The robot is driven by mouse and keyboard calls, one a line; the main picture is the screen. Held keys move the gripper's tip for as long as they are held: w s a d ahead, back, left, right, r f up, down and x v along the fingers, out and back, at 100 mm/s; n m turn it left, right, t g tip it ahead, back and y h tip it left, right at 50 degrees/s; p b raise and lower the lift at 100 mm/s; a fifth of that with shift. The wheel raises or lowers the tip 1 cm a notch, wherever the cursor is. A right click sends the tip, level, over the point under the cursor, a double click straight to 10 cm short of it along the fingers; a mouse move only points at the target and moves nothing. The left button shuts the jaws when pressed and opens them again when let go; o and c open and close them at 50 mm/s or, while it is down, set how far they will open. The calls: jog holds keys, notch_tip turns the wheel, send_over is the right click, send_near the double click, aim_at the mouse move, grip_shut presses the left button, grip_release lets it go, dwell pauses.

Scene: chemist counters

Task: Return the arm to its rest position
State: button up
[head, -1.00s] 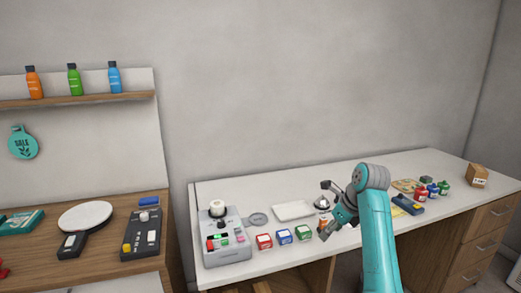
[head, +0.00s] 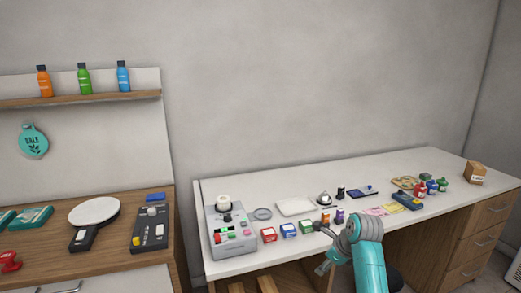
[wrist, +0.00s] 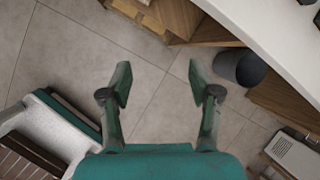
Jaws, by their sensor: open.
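My gripper (wrist: 160,85) is open and empty in the wrist view, with its two fingers spread above the grey tiled floor. In the head view my teal arm is folded low at the front edge of the white counter (head: 290,188). The gripper there is partly hidden, pointing down and left by the counter's front edge. Nothing is held between the fingers.
Red (head: 268,234), blue (head: 289,230) and green (head: 306,227) boxes stand near the counter's front edge, close to my arm. A grey device (head: 230,232) stands at the left end. In the wrist view a dark bin (wrist: 238,67) stands on the floor beneath the counter.

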jog(key=s+a+f+n+t, duration=0.1)
jog(key=s+f+n, duration=0.1)
jog(key=s+f, duration=0.45)
jog(key=s+f+n+t, duration=0.1)
jog(key=s+f+n, duration=0.25)
jog(key=f, duration=0.65)
jog(key=s+a+f+n+t+h, duration=0.15)
jog(key=s+f+n, duration=0.25)
jog(key=s, duration=0.9)
jog(key=s+d+f+n+t+h, duration=0.1)
jog(key=s+f+n+t, duration=0.25)
jog(key=s, duration=1.05)
jog(key=s+r+n+t, duration=0.3)
jog(key=s+r+n, duration=0.9)
jog(key=s+r, duration=0.9)
jog(key=s, duration=0.3)
jog(key=shift+a+n, duration=0.3)
